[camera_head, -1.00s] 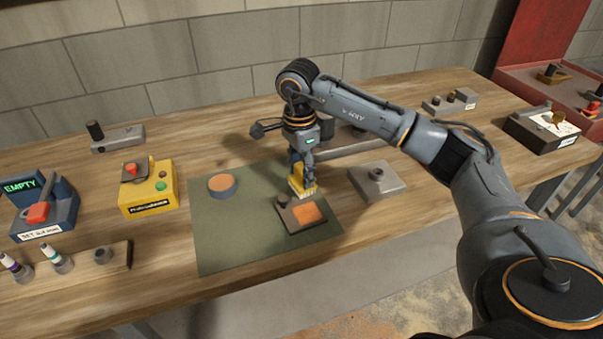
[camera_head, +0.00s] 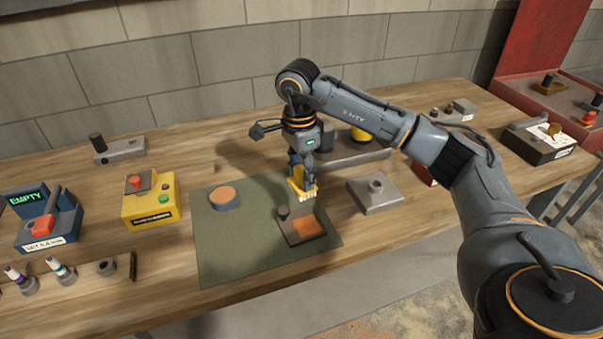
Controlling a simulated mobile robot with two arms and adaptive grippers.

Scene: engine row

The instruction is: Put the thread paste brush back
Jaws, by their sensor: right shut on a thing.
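My right gripper (camera_head: 304,168) is shut on a yellow brush (camera_head: 303,184) with pale bristles that point down. I hold the brush over the green mat (camera_head: 225,252), at the back edge of a small dark tray with an orange paste patch (camera_head: 308,226). The bristles seem to be a little above the tray; the exact gap is hard to judge. The jaws hide the brush's upper part. A round dark tin with an orange top (camera_head: 223,198) sits at the mat's back left. My left gripper is not in view.
A grey block with a round socket (camera_head: 375,194) stands right of the mat. Behind my arm are a long grey block (camera_head: 345,152) and a yellow cylinder (camera_head: 360,135). A yellow button box (camera_head: 150,200) and a blue "EMPTY" box (camera_head: 48,222) stand left.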

